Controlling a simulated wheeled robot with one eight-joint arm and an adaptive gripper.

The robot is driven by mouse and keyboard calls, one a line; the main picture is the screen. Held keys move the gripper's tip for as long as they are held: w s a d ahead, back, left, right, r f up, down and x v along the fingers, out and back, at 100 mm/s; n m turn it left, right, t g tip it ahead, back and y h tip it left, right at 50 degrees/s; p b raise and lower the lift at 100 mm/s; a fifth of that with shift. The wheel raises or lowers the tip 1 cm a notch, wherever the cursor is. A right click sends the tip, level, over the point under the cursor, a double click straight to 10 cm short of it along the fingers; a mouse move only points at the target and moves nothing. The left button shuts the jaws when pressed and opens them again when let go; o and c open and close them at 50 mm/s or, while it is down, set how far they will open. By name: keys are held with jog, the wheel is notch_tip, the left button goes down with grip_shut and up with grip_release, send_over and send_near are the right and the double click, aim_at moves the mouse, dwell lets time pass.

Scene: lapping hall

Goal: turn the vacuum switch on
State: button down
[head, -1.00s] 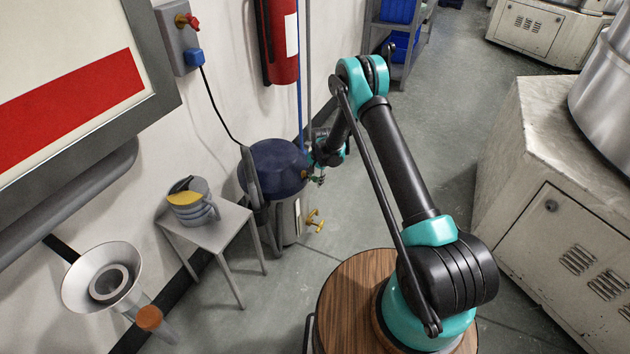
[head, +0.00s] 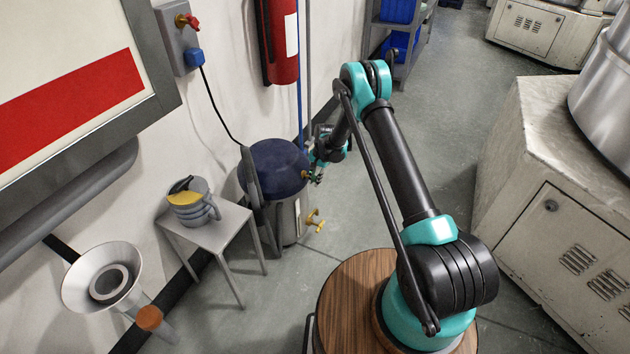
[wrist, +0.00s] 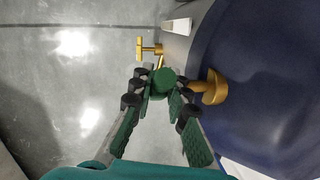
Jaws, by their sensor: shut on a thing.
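A dark blue-lidded drum (head: 276,162) stands on the floor by the wall; its blue side fills the right of the wrist view (wrist: 270,80). A brass fitting (wrist: 211,87) on the drum lies just right of the knob. In the head view my gripper (head: 313,178) is small at the drum's right side. A grey wall box (head: 175,38) carries a red handle (head: 187,20). Which part is the vacuum switch is not labelled.
A brass tap (wrist: 149,48) sticks out from the drum. A blue plug (head: 194,57) and black cable hang from the wall box. A fire extinguisher (head: 279,45) hangs behind. Open floor lies right.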

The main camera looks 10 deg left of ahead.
jog(key=shift+g, duration=0.3)
jog(key=c, duration=1.5)
grip_release()
jog(key=shift+o, duration=0.2)
jog(key=shift+r, duration=0.15)
notch_tip(320, 180, up, 11)
jog(key=w+d, duration=0.1)
jog(key=d, duration=0.1)
jog(key=shift+w+r, duration=0.2)
jog(key=shift+d, duration=0.1)
